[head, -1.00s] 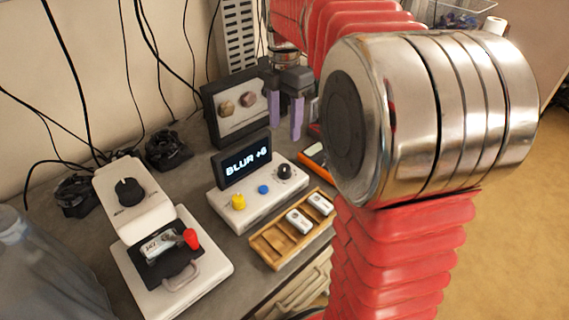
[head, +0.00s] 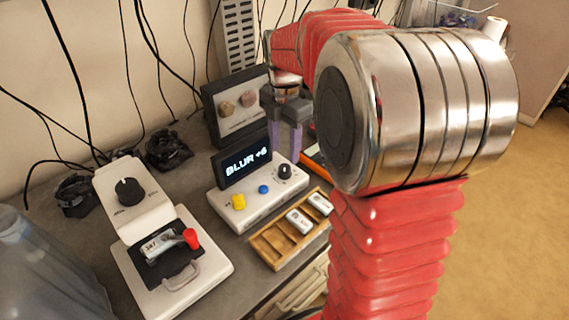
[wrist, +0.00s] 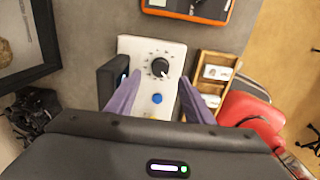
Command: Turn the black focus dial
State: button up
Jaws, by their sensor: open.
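The black focus dial (head: 285,171) sits at the right end of a white control box (head: 262,207). The box also has a yellow knob (head: 238,202), a blue button (head: 263,189) and a screen (head: 243,162) reading "BLUR +6". My gripper (head: 286,140), with purple fingers, is open and empty above and behind the dial. In the wrist view the dial (wrist: 160,67) shows a white pointer mark and a ring of ticks. It lies between and beyond the spread fingertips (wrist: 157,98), apart from both.
A wooden tray (head: 270,251) with white labelled pieces stands in front of the box. A white device (head: 178,275) with a black knob and red-tipped lever is at left. An orange-edged device (head: 313,158) lies at right.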

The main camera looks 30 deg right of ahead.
aim_at(284, 167)
jog(key=shift+f, duration=3.15)
jog(key=shift+c, duration=0.2)
jog(key=c, duration=1)
